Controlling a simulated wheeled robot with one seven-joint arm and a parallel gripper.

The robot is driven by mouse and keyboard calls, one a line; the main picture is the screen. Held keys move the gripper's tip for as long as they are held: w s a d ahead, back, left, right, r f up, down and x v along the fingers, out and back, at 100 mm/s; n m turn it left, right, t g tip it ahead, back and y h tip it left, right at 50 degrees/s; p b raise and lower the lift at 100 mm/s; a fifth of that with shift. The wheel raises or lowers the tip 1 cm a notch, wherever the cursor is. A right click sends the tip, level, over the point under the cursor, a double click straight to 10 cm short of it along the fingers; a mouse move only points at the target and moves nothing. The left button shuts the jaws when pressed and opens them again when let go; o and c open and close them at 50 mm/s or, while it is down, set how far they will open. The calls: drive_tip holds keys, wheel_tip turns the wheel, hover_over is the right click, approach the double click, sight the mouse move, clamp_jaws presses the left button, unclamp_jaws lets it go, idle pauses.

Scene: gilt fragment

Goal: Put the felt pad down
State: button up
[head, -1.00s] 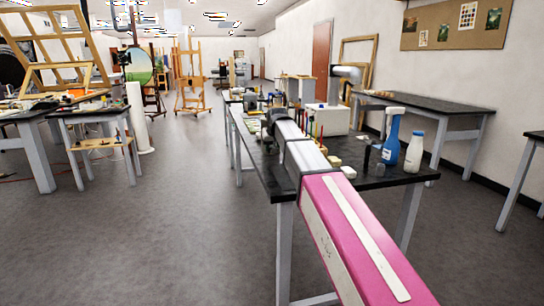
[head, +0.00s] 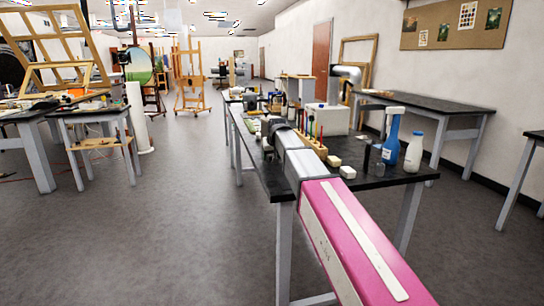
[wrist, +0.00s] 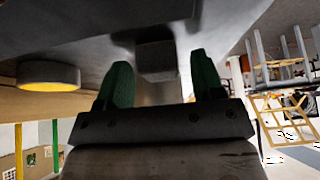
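In the wrist view my gripper (wrist: 160,68) shows two green fingers standing well apart. A small dark grey block (wrist: 156,62) shows between and beyond them, with a gap on either side. I cannot tell whether this block is the felt pad. In the head view my arm reaches out over the long black-topped table (head: 262,178). My gripper's fingers cannot be made out there, and I cannot pick out the felt pad.
A brush rack (head: 312,146), pale blocks (head: 347,172), a blue spray bottle (head: 391,140) and a white bottle (head: 413,152) stand on the table's right side. A white box (head: 330,118) stands behind. Open floor (head: 180,210) lies to the left.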

drive_tip(key=v, duration=1.2)
drive_tip(key=shift+r, duration=0.15)
